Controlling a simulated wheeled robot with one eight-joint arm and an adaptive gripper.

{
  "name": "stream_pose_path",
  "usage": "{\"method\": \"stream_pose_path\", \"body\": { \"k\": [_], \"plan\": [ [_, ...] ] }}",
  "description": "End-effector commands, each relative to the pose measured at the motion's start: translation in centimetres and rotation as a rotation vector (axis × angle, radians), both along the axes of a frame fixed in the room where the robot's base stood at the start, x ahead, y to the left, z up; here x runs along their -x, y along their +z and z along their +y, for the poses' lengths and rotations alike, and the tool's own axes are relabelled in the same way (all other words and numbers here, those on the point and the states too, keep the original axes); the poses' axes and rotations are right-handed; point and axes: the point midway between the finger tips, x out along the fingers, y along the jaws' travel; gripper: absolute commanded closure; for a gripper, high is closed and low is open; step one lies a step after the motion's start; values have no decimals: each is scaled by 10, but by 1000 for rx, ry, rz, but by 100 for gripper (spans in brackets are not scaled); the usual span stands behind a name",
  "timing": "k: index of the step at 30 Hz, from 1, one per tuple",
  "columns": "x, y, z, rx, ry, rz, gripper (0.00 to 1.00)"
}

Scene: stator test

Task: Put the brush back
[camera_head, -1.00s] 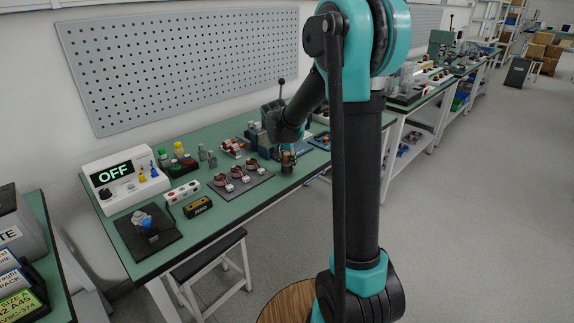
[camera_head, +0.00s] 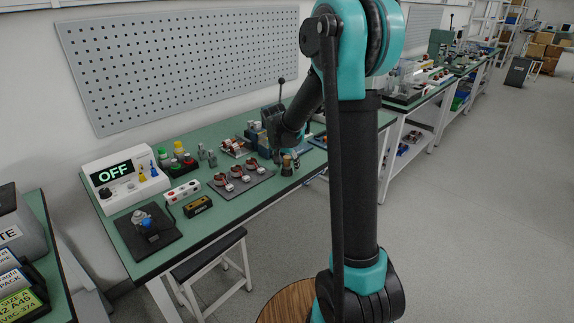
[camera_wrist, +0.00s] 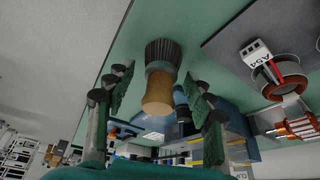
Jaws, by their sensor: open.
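The brush (camera_wrist: 158,90), with dark bristles and a tan wooden handle, stands on the green bench top. In the wrist view its bristle end is at the table and its handle points towards my gripper (camera_wrist: 157,82). The finger pads are spread to either side of the brush, with visible gaps. My gripper is open and holds nothing. In the head view the brush (camera_head: 287,167) stands at the bench's front edge, just below and left of my gripper (camera_head: 296,153).
A dark mat (camera_head: 262,180) with several copper-wound stators lies left of the brush. A blue-grey lever machine (camera_head: 256,135) stands behind. The tester reading OFF (camera_head: 117,174) is at the far left. Floor is open beyond the bench's front edge.

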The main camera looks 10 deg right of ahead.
Motion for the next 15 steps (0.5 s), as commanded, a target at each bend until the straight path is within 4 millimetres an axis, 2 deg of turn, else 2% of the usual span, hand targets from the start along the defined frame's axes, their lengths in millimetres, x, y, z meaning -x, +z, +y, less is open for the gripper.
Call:
{"method": "stream_pose_path", "body": {
  "k": [5, 15],
  "plan": [
    [4, 13, 3, 0, 1, 0, 46],
    [26, 73, 16, 1, 2, 0, 46]
  ]
}}
